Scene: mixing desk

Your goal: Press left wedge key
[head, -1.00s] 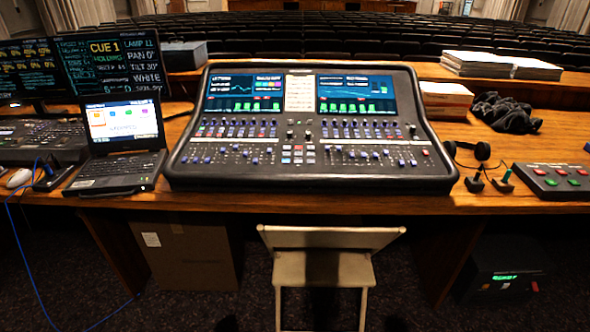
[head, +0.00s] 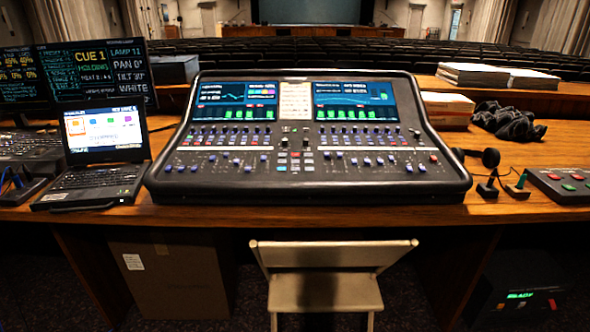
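The mixing desk (head: 308,190) stands in the middle of the wooden table, with two lit screens, rows of faders and small coloured keys (head: 288,161) near its centre. A black key box (head: 568,185) with red and green keys lies at the right edge, partly cut off by the frame. The key labels are too small to read, so I cannot tell which one is the left wedge key. Neither of my grippers is in view.
A laptop (head: 104,150) stands left of the desk. Headphones (head: 489,158), two small levers (head: 488,187), a dark cloth (head: 508,122) and paper stacks (head: 470,76) are to the right. A folding chair (head: 325,275) stands in front, and a cardboard box (head: 170,270) is under the table.

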